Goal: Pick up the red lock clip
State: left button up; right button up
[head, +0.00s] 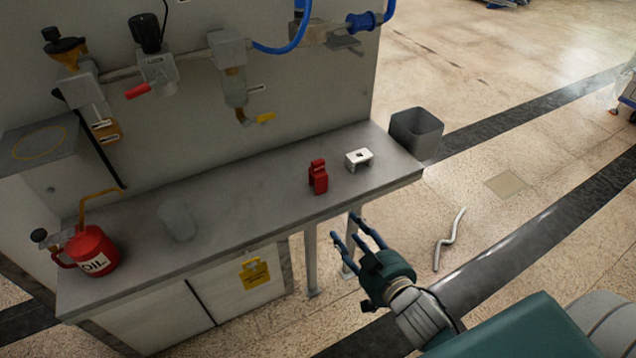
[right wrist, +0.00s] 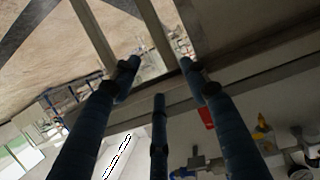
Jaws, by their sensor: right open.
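The red lock clip (head: 318,177) stands upright on the grey worktop, near its front edge and toward the right end. My right gripper (head: 346,228) is open and empty, in front of the worktop and below its edge, to the lower right of the clip and apart from it. In the right wrist view its spread blue fingers (right wrist: 160,78) have nothing between them. A small red shape (right wrist: 206,118) beyond the worktop edge there looks like the clip, partly cut off by the edge. My left gripper is not in view.
A white bracket (head: 359,160) stands right of the clip. A translucent cup (head: 177,221) and a red oil can (head: 90,251) are further left on the worktop (head: 245,200). A grey bin (head: 416,133) stands past its right end. Valves and pipes line the back panel.

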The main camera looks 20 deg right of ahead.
aim_at(323, 172)
notch_tip(323, 172, up, 13)
jog(key=a+t+y, duration=0.2)
jog(key=t, duration=0.1)
jog(key=shift+n, duration=0.4)
jog(key=w, duration=0.5)
jog(key=shift+w+a+f+p, duration=0.1)
jog(key=shift+w+a+p, duration=0.1)
jog(key=shift+a+p, duration=0.15)
jog(key=w, duration=0.3)
jog(key=w+p, duration=0.1)
jog(key=shift+w+a+f, duration=0.2)
jog(key=shift+w+a, duration=0.05)
jog(key=shift+w, duration=0.1)
jog(key=shift+w+f, duration=0.15)
jog(key=shift+w, duration=0.3)
jog(key=shift+s, duration=0.1)
jog(key=c, duration=1)
jog(key=shift+o, duration=0.2)
